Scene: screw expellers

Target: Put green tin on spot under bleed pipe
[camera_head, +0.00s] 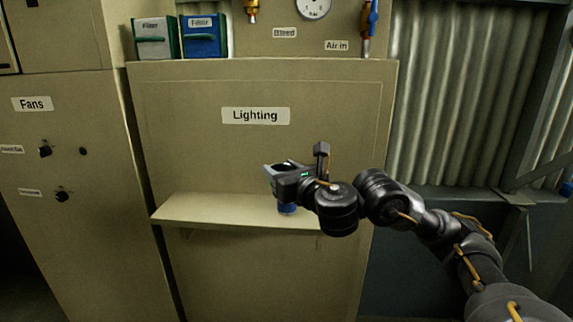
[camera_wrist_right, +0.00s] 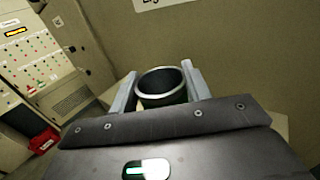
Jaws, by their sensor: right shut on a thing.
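My right gripper (camera_head: 289,178) is shut around an open-topped tin at the shelf under the "Lighting" label. In the right wrist view the tin (camera_wrist_right: 163,86) has a silver rim and a dark inside, upright between my two fingers (camera_wrist_right: 160,90). I cannot tell whether its base touches the shelf. A brass pipe end (camera_head: 252,10) hangs above the "Bleed" label (camera_head: 284,33) at the top. The spot under it is not clearly visible. My left gripper is not in view.
The beige shelf (camera_head: 200,208) juts from the cabinet, with its left part bare. A green-sided box (camera_head: 155,38) and a blue box (camera_head: 204,36) stand on the upper ledge. A gauge (camera_head: 313,6) and a blue-handled valve (camera_head: 371,20) are to the right.

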